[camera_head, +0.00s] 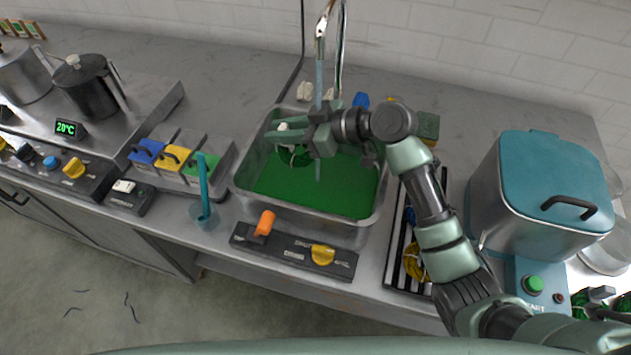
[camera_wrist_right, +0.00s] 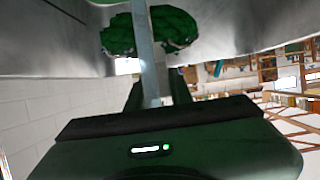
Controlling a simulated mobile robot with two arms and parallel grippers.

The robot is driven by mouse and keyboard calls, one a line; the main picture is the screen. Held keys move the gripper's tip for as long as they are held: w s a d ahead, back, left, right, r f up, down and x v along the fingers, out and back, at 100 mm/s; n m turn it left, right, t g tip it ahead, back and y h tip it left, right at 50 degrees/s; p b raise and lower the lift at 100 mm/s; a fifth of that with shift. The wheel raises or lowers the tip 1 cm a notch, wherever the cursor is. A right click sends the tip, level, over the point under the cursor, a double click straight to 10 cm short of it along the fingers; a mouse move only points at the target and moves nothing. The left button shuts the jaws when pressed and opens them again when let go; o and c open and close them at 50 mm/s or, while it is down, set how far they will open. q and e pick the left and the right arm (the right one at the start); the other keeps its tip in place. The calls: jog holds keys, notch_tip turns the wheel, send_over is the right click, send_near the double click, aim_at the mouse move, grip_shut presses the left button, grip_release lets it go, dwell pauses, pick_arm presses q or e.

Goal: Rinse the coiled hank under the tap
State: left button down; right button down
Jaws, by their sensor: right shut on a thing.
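My right gripper (camera_head: 284,141) is over the steel sink (camera_head: 243,184), shut on the coiled hank (camera_head: 296,158). The hank is dark green and hangs just below the fingers. In the right wrist view the green hank (camera_wrist_right: 160,32) shows at the top, partly behind a pale water stream (camera_wrist_right: 145,50). The tap (camera_head: 321,28) stands at the back of the sink, and its stream (camera_head: 319,80) falls past the gripper into green liquid (camera_head: 320,192). I cannot tell whether the water touches the hank. My left gripper is not in view.
An orange lever (camera_head: 265,223) and a yellow knob (camera_head: 322,254) sit on the front panel. A cup (camera_head: 204,216) with a teal stick stands left of the sink, near coloured bins (camera_head: 174,151). A teal-lidded steel box (camera_head: 548,180) stands at the right.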

jog(key=shift+f, duration=0.3)
jog(key=shift+r, duration=0.15)
jog(key=shift+r, duration=0.35)
jog(key=shift+f, duration=0.2)
jog(key=shift+f, duration=0.3)
jog(key=shift+r, duration=0.2)
jog(key=shift+r, duration=0.25)
